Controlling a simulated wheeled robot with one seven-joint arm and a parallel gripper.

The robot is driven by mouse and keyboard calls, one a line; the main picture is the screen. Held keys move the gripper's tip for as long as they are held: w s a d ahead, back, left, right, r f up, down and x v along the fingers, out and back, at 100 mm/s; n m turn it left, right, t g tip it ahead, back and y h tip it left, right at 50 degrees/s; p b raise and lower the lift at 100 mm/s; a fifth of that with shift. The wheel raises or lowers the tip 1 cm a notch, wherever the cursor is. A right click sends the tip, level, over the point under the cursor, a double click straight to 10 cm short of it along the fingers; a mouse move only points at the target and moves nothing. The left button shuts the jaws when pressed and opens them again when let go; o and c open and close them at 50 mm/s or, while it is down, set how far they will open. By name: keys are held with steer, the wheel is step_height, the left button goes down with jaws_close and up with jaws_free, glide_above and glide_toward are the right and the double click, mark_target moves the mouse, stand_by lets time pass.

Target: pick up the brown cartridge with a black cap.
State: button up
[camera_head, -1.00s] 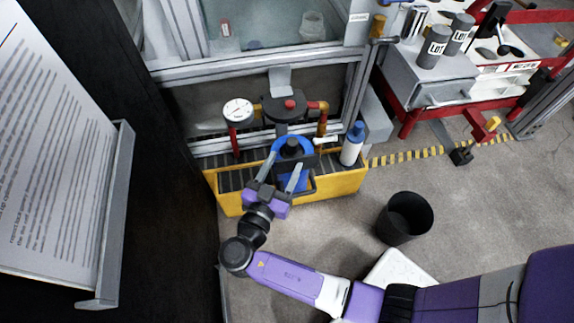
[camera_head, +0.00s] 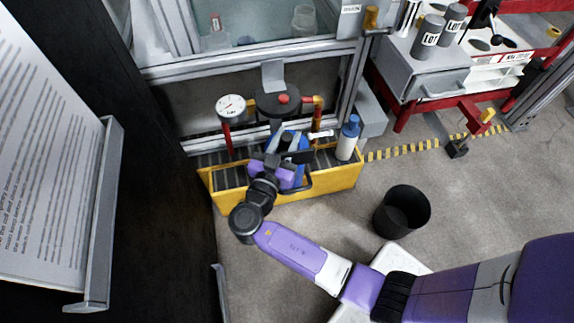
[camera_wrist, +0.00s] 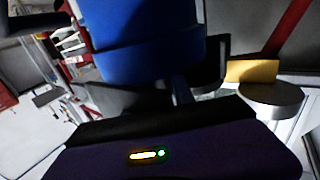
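I cannot make out a brown cartridge with a black cap in either view. My gripper (camera_head: 287,148) is over the yellow-rimmed grate, at the blue round part (camera_head: 299,142) below the gauge and piping. Its fingers look spread apart, partly hidden by the wrist. In the wrist view a large blue cylinder (camera_wrist: 142,45) fills the upper middle, very close to the camera. I cannot tell whether the fingers touch it.
A white bottle with a blue cap (camera_head: 347,140) stands right of my gripper on the yellow-rimmed grate (camera_head: 330,183). A pressure gauge (camera_head: 231,108) and a red-knobbed part (camera_head: 278,101) are behind. A black bin (camera_head: 402,211) stands on the open floor to the right.

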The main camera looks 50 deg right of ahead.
jaws_close()
stand_by(1.1)
